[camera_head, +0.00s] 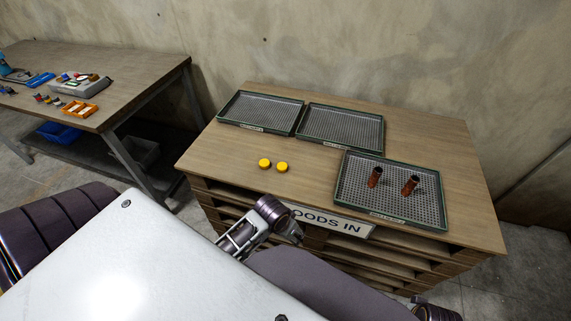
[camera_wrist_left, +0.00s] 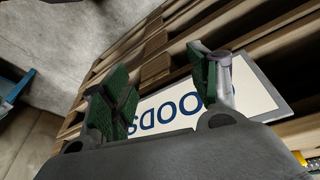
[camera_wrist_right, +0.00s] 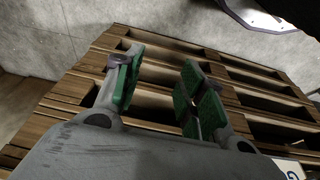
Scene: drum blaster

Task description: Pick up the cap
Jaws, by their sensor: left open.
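Two yellow caps, a left cap (camera_head: 264,163) and a right cap (camera_head: 282,167), lie on the wooden table top (camera_head: 225,155) in the head view, close together and apart from the trays. Neither cap can be made out in the wrist views. My left gripper (camera_wrist_left: 160,65) is open and empty in the left wrist view, in front of the sign on the table's front. My right gripper (camera_wrist_right: 160,65) is open and empty in the right wrist view, facing the wooden slats.
Two empty mesh trays (camera_head: 260,127) (camera_head: 340,145) stand at the back. A third tray (camera_head: 430,219) at the right holds two upright reddish-brown cylinders (camera_head: 375,177) (camera_head: 410,185). A GOODS IN sign (camera_head: 345,226) fronts the table. Another table (camera_head: 130,80) at left bears several items.

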